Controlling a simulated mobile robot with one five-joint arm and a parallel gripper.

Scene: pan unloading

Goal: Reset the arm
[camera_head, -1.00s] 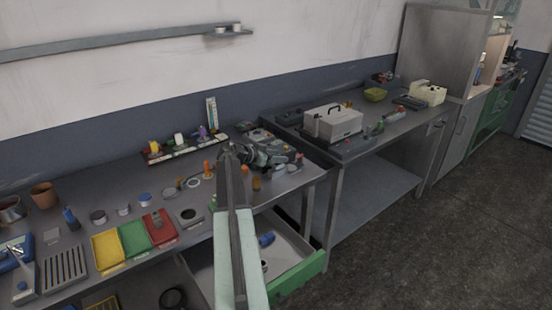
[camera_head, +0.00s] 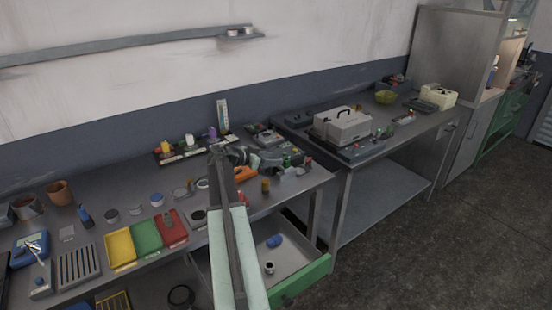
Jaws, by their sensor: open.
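My arm (camera_head: 236,255) reaches up from the bottom middle, pale green near me and dark grey further out. My gripper (camera_head: 217,152) is at its far end, small and dark, over the back part of the left workbench (camera_head: 120,178). It is open, and I see nothing held in it. The arm hides a strip of the bench. An orange item (camera_head: 245,173) lies just right of the arm.
Yellow (camera_head: 120,247), green (camera_head: 147,236) and red (camera_head: 171,225) trays line the front edge. A drawer with a green front (camera_head: 302,282) stands open below. A grey case (camera_head: 342,126) sits on the right bench. The floor (camera_head: 400,260) at right is clear.

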